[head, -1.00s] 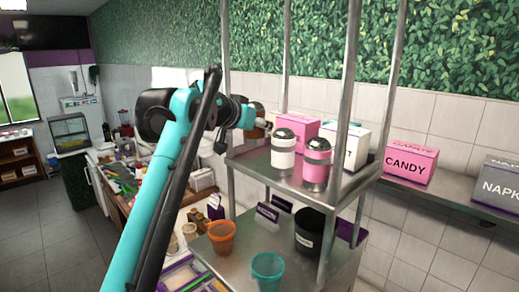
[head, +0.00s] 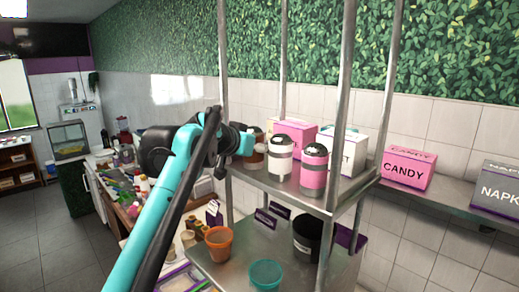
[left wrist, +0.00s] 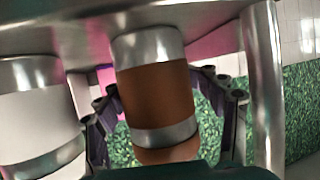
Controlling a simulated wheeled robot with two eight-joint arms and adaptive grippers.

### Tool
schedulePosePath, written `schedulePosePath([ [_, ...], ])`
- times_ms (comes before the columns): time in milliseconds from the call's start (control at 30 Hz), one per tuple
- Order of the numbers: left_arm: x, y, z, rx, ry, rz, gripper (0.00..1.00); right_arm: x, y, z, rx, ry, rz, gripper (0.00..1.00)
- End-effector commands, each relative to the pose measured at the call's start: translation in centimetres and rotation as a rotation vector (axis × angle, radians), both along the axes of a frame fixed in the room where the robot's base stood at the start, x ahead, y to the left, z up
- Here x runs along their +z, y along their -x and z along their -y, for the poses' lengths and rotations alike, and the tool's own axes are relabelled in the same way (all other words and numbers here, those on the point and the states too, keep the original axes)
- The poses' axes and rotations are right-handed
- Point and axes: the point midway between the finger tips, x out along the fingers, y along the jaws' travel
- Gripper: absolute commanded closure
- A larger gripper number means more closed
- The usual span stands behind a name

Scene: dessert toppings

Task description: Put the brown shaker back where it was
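The brown shaker (head: 258,157) is upright at the left end of the upper metal shelf (head: 300,195), left of the white shaker (head: 280,158). The pink shaker (head: 314,170) stands further right. In the left wrist view, where the scene looks upside down, the brown shaker (left wrist: 157,92) has its metal base at or very near the shelf surface; I cannot tell a small gap. My left gripper (head: 246,143) is around it, with dark fingers on both sides, their tips close against its body. The white shaker also shows there (left wrist: 30,115). My right gripper is out of view.
Metal shelf posts (head: 340,110) rise close to the shakers. A pink box (head: 297,135) and a white box (head: 345,150) stand behind them. An orange cup (head: 218,244), a teal cup (head: 266,275) and a black container (head: 306,236) are on the lower level.

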Motion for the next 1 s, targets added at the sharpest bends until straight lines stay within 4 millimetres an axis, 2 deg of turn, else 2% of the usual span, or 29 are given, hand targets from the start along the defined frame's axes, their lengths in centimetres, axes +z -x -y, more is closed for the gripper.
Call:
schedulePosePath([
  [267,0.5,0.2,-0.1,0.000,0.000,0.000,0.35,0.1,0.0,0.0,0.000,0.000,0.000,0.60],
  [367,0.9,1.3,-0.8,0.002,0.000,0.000,0.35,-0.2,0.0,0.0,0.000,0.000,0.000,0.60],
  [700,3.8,7.1,-4.1,0.002,0.000,-0.001,0.35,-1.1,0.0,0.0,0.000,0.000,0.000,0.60],
  [833,4.6,8.6,-5.0,0.002,-0.001,0.000,0.35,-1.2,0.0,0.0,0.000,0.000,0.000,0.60],
  [1000,5.1,9.5,-5.4,0.000,0.001,0.000,0.35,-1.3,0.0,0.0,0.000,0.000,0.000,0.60],
])
